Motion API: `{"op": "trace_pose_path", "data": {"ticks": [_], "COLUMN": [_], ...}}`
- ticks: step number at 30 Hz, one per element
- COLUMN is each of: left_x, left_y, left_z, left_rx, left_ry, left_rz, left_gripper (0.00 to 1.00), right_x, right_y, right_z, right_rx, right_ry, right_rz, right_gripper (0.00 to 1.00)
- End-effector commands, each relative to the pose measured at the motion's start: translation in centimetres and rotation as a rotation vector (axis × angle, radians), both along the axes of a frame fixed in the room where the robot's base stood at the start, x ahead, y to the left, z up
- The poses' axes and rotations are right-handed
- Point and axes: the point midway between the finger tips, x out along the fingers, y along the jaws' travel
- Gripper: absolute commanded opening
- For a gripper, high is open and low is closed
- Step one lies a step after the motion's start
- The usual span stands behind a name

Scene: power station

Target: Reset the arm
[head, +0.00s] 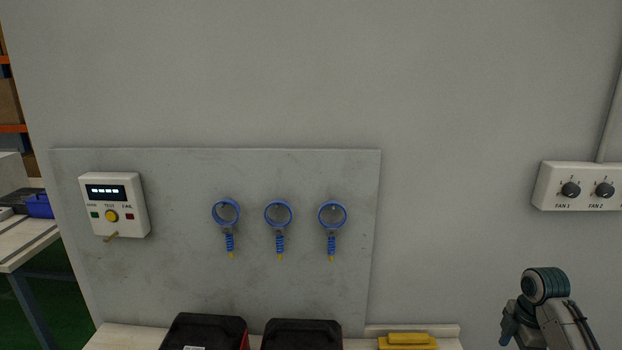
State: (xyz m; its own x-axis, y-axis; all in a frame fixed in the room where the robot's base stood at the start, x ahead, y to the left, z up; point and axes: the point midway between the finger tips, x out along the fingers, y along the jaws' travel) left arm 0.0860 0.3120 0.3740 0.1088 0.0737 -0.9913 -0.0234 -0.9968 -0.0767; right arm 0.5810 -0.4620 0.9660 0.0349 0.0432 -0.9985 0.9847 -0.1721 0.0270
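Part of my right arm (548,310) shows at the lower right, with a dark teal round joint at its top. It stands in front of the bare wall. I make out no gripper fingers on it. My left arm and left gripper are not in view.
A grey wall panel (180,265) carries a white test box (115,205) and three blue rings (279,214). A fan switch box (583,187) is on the wall at right. Black cases (207,331) and a yellow item (407,341) sit below. A table (30,245) stands at far left.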

Motion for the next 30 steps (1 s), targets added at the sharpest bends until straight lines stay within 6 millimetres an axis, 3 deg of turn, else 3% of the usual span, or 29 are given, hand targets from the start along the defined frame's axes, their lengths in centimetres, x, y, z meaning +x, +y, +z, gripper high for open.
{"op": "trace_pose_path", "data": {"ticks": [2,3,8,14,17,21,23,27,30], "left_x": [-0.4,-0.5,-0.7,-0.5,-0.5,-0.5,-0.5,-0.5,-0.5], "left_y": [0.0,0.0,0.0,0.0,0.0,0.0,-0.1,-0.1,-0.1], "left_z": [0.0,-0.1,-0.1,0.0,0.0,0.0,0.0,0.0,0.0], "left_rx": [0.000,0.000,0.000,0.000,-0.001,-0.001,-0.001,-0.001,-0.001], "left_ry": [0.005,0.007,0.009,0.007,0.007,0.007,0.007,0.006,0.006], "left_rz": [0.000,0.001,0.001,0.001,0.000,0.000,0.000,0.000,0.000], "left_gripper": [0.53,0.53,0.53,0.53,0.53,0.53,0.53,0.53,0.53], "right_x": [-0.6,-0.6,-1.2,-4.7,-8.3,-15.1,-18.5,-27.2,-33.3], "right_y": [-2.8,-3.0,-5.9,-11.0,-14.2,-18.6,-20.3,-23.8,-25.7], "right_z": [1.1,-1.3,-8.3,-18.8,-24.6,-31.9,-34.6,-39.6,-42.0], "right_rx": [-0.047,-0.044,-0.083,-0.174,-0.238,-0.327,-0.359,-0.416,-0.434], "right_ry": [0.000,0.005,-0.015,-0.059,-0.098,-0.166,-0.201,-0.280,-0.330], "right_rz": [-0.025,-0.075,-0.289,-0.579,-0.725,-0.894,-0.953,-1.054,-1.101], "right_gripper": [0.58,0.58,0.58,0.58,0.58,0.58,0.58,0.58,0.58]}}
